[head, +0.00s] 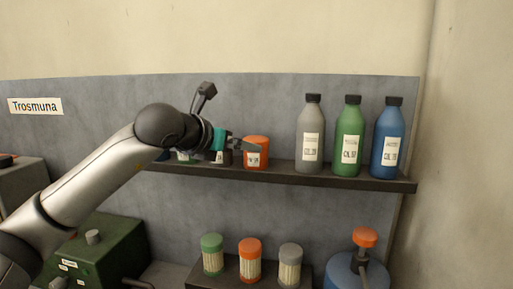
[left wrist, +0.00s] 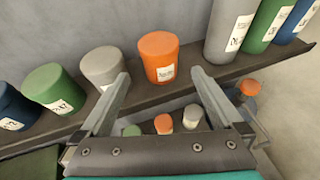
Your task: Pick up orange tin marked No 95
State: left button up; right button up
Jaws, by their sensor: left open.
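The orange tin (head: 256,153) stands upright on the dark wall shelf, left of the bottles. It also shows in the left wrist view (left wrist: 158,52), with a white label too small to read for certain. My left gripper (head: 248,144) reaches in from the left at the shelf. In the left wrist view its two fingers (left wrist: 160,80) are spread with nothing between them. The tin stands beyond the fingertips, roughly in line with the gap. A grey tin (left wrist: 103,66) stands just left of it, near the left finger. My right gripper is not in view.
Grey, green and blue bottles (head: 349,137) stand right of the tin on the shelf (head: 345,182). Green and dark blue tins (left wrist: 54,88) stand to the left. Several capped jars (head: 249,261) sit on a lower ledge. A green machine (head: 95,250) stands below left.

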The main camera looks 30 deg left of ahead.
aim_at(252, 169)
pick_arm(q)
jog(key=x, duration=0.3)
jog(key=shift+w+f+p, duration=0.15)
jog(key=shift+w+p, duration=0.05)
jog(key=shift+p, duration=0.1)
jog(key=p+x, duration=0.1)
jog(key=x, duration=0.3)
jog(key=shift+w+p, duration=0.25)
jog(key=shift+p, duration=0.15)
jog(key=shift+w+f, duration=0.2)
jog(key=shift+w, duration=0.1)
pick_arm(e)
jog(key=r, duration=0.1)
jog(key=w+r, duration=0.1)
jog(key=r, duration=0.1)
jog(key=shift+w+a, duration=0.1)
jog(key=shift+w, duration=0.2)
pick_arm(q)
jog(key=shift+c, duration=0.5)
jog(key=c, duration=1.2)
jog(key=shift+c, duration=0.4)
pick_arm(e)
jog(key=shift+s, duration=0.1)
